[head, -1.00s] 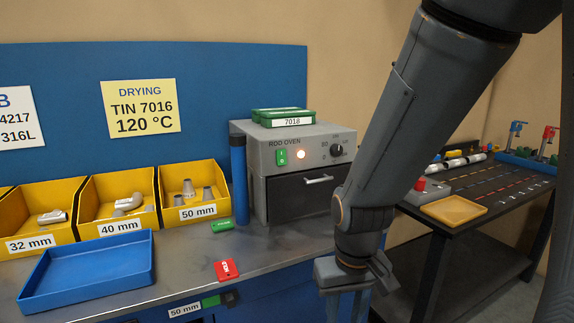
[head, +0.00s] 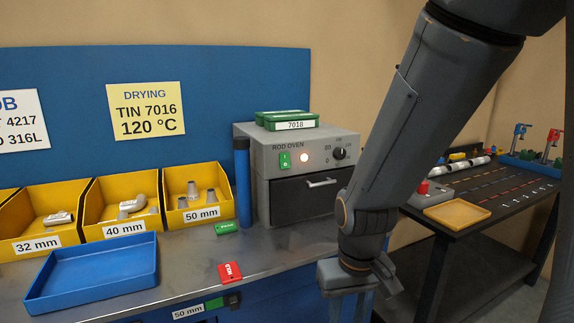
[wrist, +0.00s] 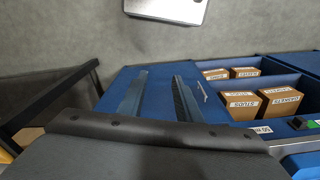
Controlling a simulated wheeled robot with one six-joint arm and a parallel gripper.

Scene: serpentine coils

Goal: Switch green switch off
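The green switch (head: 284,159) is a small upright rocker on the front panel of the grey rod oven (head: 300,141), on the bench. A lit lamp (head: 304,157) glows just right of it. Which side of the rocker is pressed is too small to tell. My gripper (head: 347,305) hangs low in front of the bench, right of and below the oven, pointing down and apart from the switch. In the wrist view its two fingers (wrist: 160,97) stand apart with nothing between them.
A black dial (head: 339,153) is right of the lamp. Green tins (head: 287,119) sit on the oven. A blue post (head: 242,182) stands just left of it. Yellow bins, a blue tray (head: 92,273) and a red tag (head: 230,272) lie left. A dark table (head: 500,190) is right.

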